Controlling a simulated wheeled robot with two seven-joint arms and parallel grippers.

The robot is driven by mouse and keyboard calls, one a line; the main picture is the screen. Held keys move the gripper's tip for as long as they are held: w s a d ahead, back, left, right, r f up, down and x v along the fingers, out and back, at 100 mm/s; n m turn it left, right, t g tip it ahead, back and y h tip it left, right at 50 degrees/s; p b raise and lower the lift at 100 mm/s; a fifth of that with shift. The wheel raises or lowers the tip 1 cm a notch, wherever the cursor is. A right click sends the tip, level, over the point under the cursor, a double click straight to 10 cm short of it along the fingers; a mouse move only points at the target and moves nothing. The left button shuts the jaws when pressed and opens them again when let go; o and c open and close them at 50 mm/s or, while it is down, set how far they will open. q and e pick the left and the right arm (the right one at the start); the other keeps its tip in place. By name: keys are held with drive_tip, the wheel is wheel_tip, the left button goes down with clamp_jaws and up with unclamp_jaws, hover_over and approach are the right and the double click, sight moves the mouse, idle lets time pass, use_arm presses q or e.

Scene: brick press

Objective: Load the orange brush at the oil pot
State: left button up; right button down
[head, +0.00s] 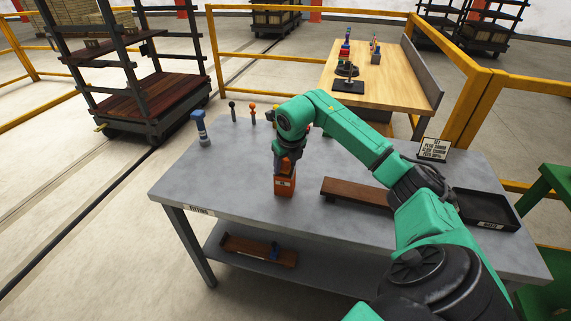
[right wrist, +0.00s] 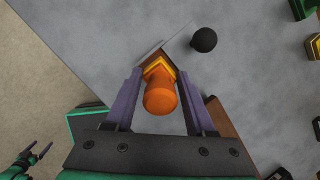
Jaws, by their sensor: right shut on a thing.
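The oil pot, an orange box with a white label (head: 285,183), stands on the grey table. My right gripper (head: 285,157) is directly above it, pointing down. In the right wrist view its two purple fingers (right wrist: 160,78) are shut on the orange brush, whose round handle end (right wrist: 160,97) faces the camera. The brush's lower end is hidden, so I cannot tell whether it is inside the pot. My left gripper (right wrist: 36,153) shows small at the lower left of the right wrist view, its fingers apart and empty; it is outside the head view.
A blue-and-white upright item (head: 202,129), a black-knobbed one (head: 232,110) and an orange-knobbed one (head: 252,112) stand at the table's far left. A brown plank (head: 355,193) and a black tray (head: 487,210) lie to the right. The table's front left is clear.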

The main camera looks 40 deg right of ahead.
drive_tip(key=shift+r+p, duration=2.95)
drive_tip(key=shift+r, duration=0.6)
drive_tip(key=shift+f, duration=0.1)
